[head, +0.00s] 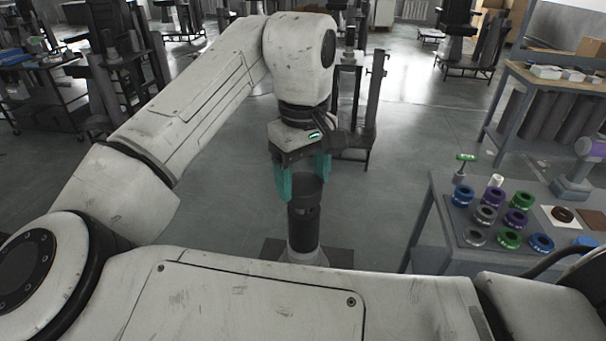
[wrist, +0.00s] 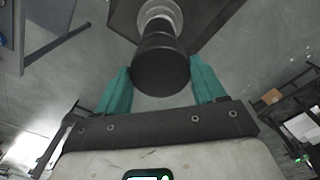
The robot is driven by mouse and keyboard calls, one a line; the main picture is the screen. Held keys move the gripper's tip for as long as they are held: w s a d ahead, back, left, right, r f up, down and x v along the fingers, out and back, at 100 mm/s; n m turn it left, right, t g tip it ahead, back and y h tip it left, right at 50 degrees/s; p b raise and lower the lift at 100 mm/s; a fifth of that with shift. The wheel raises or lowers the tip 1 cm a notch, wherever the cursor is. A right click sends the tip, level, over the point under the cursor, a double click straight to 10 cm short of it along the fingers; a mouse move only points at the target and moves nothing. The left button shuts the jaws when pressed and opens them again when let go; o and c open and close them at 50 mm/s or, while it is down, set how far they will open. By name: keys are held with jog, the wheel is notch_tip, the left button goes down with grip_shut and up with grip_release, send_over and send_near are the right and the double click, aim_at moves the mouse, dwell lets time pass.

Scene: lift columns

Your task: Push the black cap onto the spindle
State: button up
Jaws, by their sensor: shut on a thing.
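The black cap (head: 305,187) is between the teal fingers of my gripper (head: 304,184), at the top of a dark upright column. In the wrist view, the round black face of the cap (wrist: 160,73) fills the space between the fingers of my gripper (wrist: 160,68). My gripper is shut on the cap. The spindle (head: 304,230) stands upright below, dark above and pale at its foot; its pale part also shows in the wrist view (wrist: 160,13). The cap looks in line with the spindle. I cannot tell how deeply it sits on it.
The spindle stands on a dark base plate (head: 343,256). To the right, a table (head: 432,220) carries several blue, purple, green and grey rings (head: 509,239). A workbench (head: 560,82) stands at the back right. Grey floor (head: 400,165) lies open between.

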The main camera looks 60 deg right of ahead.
jog(key=shift+f, duration=1.25)
dwell(1.1)
jog(key=shift+s+f+p, duration=0.1)
jog(key=shift+f+p, duration=0.2)
jog(key=shift+p, duration=0.45)
dwell(1.6)
jog(key=o, duration=1.2)
jog(key=shift+r, duration=0.1)
jog(key=shift+c, duration=0.2)
jog(key=shift+r+p, duration=1.1)
jog(key=shift+p, duration=0.1)
jog(key=shift+r+p, duration=2.45)
jog(key=shift+p, duration=0.05)
jog(key=shift+c, duration=0.2)
